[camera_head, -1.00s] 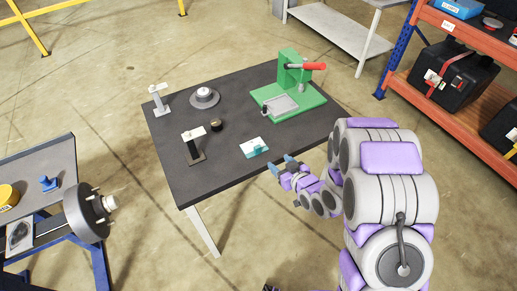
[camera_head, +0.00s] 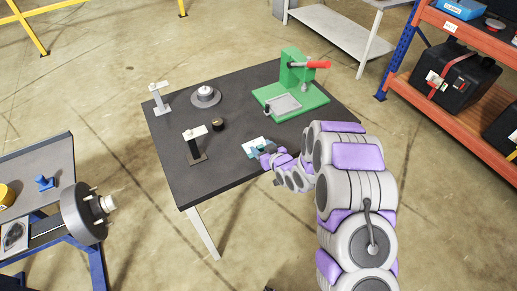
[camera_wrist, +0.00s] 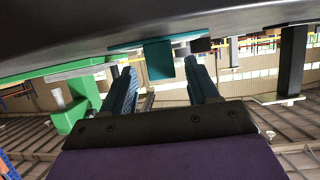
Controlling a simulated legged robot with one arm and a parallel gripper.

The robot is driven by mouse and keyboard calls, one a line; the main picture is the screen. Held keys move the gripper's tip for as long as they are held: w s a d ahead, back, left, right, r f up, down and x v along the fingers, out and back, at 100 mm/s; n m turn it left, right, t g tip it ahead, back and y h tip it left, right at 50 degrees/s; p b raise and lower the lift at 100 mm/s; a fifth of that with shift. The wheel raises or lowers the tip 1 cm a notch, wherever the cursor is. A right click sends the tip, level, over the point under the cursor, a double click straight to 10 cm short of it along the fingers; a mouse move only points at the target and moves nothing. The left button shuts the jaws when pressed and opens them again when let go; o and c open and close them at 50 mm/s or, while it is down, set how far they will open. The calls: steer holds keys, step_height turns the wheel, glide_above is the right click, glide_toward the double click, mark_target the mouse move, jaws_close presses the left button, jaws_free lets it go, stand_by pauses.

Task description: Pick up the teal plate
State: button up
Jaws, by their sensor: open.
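The teal plate (camera_head: 251,147) lies on the dark table (camera_head: 215,175) near its front right part, with a pale piece beside or on it. My gripper (camera_head: 267,152) is at the plate's right side and hides part of it. In the wrist view, the teal plate (camera_wrist: 158,60) shows between and beyond the two open fingers of my gripper (camera_wrist: 160,73). The wrist view is turned over, with the table on top. The fingers look apart from the plate's sides, though contact is hard to tell.
A green press (camera_head: 296,82) with a red handle stands at the table's back right. A black stand (camera_head: 194,146), a small dark cylinder (camera_head: 218,124), a grey round part (camera_head: 205,96) and a white stand (camera_head: 160,99) are to the left. An orange shelf (camera_head: 450,110) is at right.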

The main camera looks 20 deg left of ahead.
mark_target(259, 146)
steer(key=x, duration=0.4)
steer(key=shift+s+a+f+b, duration=0.1)
steer(key=shift+s+a+b, duration=0.1)
steer(key=shift+a+b, duration=0.15)
steer(key=shift+w+d, duration=0.1)
steer(key=shift+d, duration=0.5)
steer(key=shift+c, duration=0.5)
steer(key=shift+a, duration=0.5)
steer(key=c, duration=0.8)
steer(key=shift+d, duration=0.2)
jaws_close()
steer(key=shift+d, duration=0.15)
